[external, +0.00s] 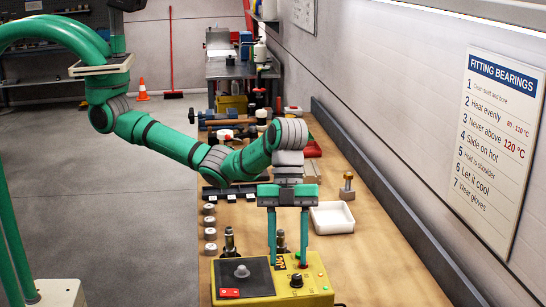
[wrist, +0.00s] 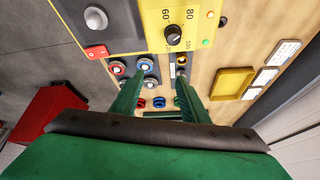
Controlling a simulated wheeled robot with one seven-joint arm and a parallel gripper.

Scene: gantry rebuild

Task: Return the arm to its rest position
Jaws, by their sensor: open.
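My arm, green with grey joints, reaches over the wooden bench (external: 385,275) in the external view. My gripper (external: 288,258) points down with its two green fingers apart and nothing between them. Its fingertips are above or just behind the yellow heater box (external: 318,297); the exact gap is unclear. In the wrist view, the gripper (wrist: 158,80) is also spread and empty, and the heater box (wrist: 130,38) fills the top. The box has a black plate with a grey cone (external: 242,271), a red switch (external: 229,293) and a dial (external: 296,280).
A white tray (external: 332,217) lies right of the gripper. A dark upright fitting (external: 229,241) stands behind the box, near several grey rings (external: 210,234) along the left edge. A brass-topped post (external: 347,186) stands farther back. The wall is on the right; open floor (external: 110,220) is left.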

